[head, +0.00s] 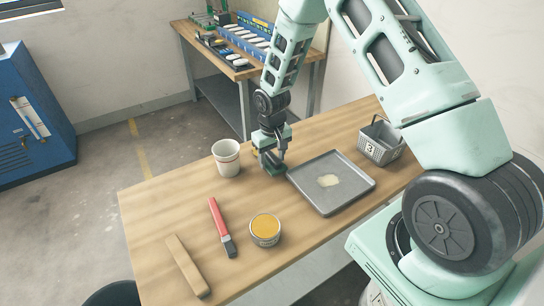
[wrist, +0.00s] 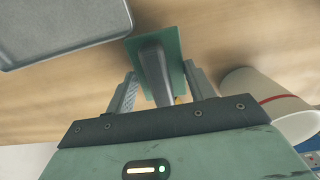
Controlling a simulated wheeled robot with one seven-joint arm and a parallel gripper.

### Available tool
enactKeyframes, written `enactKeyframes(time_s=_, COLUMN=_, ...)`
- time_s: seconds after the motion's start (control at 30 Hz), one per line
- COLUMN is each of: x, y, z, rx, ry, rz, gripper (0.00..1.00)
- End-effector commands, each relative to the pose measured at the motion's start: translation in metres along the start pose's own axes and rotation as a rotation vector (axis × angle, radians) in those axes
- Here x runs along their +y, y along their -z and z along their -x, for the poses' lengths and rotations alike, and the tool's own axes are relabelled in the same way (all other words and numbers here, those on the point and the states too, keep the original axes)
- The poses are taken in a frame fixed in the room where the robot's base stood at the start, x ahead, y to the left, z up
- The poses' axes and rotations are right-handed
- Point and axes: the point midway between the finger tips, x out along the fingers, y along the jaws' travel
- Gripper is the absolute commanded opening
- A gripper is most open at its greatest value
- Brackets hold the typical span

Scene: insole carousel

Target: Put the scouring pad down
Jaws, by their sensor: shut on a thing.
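The scouring pad (wrist: 178,50) is a flat green pad with a dark grey grip block on it. My gripper (wrist: 159,75) is shut on the grey block, with one finger on each side. In the head view the pad (head: 273,168) shows as a small dark green shape under my gripper (head: 272,158), low over the wooden table (head: 180,205), between a white cup and a grey tray. I cannot tell whether the pad touches the table top.
The grey tray (head: 312,196) with a pale patch (head: 328,181) lies right of the pad. The red-striped cup (head: 227,160) stands left. A grey basket (head: 380,146), a red-handled brush (head: 220,224), an orange-filled tin (head: 265,230) and a wooden bar (head: 187,265) surround clear table.

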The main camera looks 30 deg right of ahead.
Motion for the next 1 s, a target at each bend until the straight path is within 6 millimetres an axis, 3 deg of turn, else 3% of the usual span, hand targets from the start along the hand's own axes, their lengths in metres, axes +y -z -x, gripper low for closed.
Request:
enactKeyframes(time_s=0.27, x=0.000, y=0.000, z=-0.006, rx=0.000, ry=0.000, rz=0.001, gripper=0.27)
enactKeyframes(time_s=0.3, x=0.000, y=0.000, z=-0.006, rx=0.000, ry=0.000, rz=0.001, gripper=0.56)
enactKeyframes(time_s=0.37, x=0.000, y=0.000, z=-0.006, rx=0.000, ry=0.000, rz=0.001, gripper=0.73)
enactKeyframes(time_s=0.4, x=0.000, y=0.000, z=-0.006, rx=0.000, ry=0.000, rz=0.001, gripper=0.76)
enactKeyframes(time_s=0.73, x=0.000, y=0.000, z=-0.001, rx=0.001, ry=0.000, rz=0.000, gripper=0.76)
enactKeyframes(time_s=1.0, x=0.000, y=0.001, z=0.035, rx=0.006, ry=-0.001, rz=0.001, gripper=0.76)
